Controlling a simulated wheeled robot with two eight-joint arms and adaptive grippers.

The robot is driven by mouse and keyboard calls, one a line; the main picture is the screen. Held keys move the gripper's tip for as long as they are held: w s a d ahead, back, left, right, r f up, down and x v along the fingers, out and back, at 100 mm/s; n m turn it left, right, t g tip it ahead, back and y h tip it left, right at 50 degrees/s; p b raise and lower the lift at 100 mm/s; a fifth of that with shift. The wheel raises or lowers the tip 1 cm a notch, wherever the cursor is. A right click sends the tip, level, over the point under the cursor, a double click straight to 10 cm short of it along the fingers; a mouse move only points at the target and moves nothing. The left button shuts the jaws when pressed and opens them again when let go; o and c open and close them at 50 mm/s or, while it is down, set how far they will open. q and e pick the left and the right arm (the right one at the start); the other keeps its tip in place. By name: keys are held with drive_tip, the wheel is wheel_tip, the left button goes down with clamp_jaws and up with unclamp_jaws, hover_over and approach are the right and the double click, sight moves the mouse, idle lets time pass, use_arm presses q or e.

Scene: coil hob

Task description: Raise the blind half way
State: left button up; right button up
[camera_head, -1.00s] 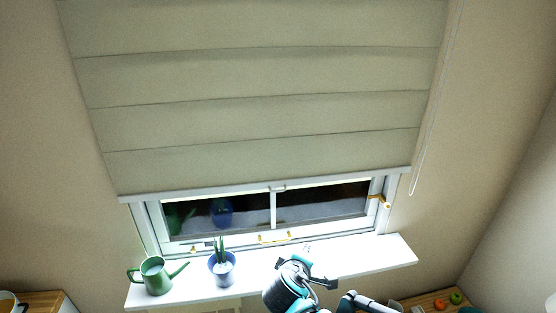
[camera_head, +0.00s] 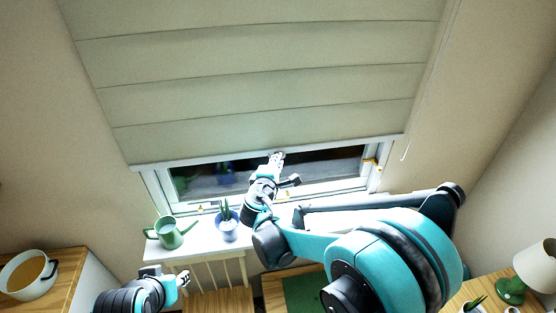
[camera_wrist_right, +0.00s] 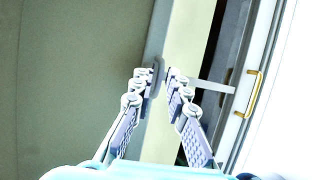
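The pale green blind (camera_head: 250,85) hangs in flat folds over the window, its light bottom bar (camera_head: 350,145) above the lower panes. My right gripper (camera_head: 277,157) is at the middle of this bar, in front of the small grey pull tab, which it hides in the head view. In the right wrist view my right gripper (camera_wrist_right: 159,76) has its fingers drawn close together around the grey tab (camera_wrist_right: 156,78) on the bar, with the blind (camera_wrist_right: 75,80) to the left. My left gripper (camera_head: 183,279) is low at the left, away from the blind; its opening is unclear.
A green watering can (camera_head: 168,232) and a blue plant pot (camera_head: 228,230) stand on the white sill (camera_head: 200,243). The blind's cord (camera_head: 425,105) hangs at the right. A brass window handle (camera_wrist_right: 256,92) shows in the wrist view. A pan (camera_head: 28,275) is at lower left.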

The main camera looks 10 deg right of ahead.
drive_tip(key=shift+w+d, duration=0.1)
drive_tip(key=shift+w, duration=0.1)
drive_tip(key=shift+c, duration=0.3)
clamp_jaws()
wheel_tip(320, 180, up, 24)
drive_tip(key=p, duration=1.3)
drive_tip(key=shift+r+p, duration=0.2)
drive_tip(key=shift+p, duration=0.2)
drive_tip(key=shift+o, duration=0.3)
unclamp_jaws()
